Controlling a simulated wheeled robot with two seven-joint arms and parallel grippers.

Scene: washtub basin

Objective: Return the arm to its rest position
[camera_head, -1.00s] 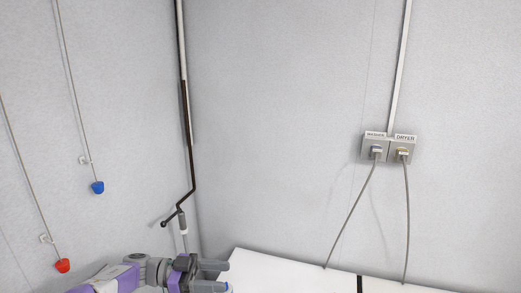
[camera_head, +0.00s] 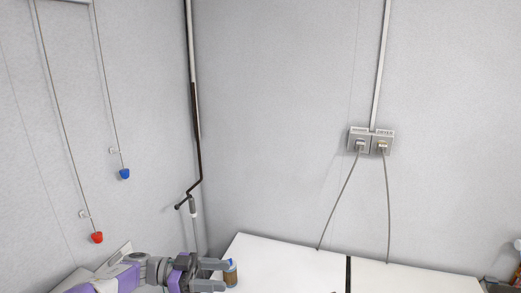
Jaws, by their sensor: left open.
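My left gripper (camera_head: 216,275) shows at the bottom of the head view, its arm (camera_head: 122,276) coming in from the lower left. Its two grey fingers are apart and point right. A small can with a blue and brown side (camera_head: 231,273) shows just beyond the fingertips, by the left edge of the white machine tops (camera_head: 285,263). I cannot tell whether the fingers touch it. My right gripper is not in view.
A dark crank handle (camera_head: 188,201) hangs on a pole in the corner. Red (camera_head: 97,237) and blue (camera_head: 124,174) pulls hang on cords at left. An outlet box (camera_head: 371,140) with two cords is on the back wall. Dark items (camera_head: 501,284) show at lower right.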

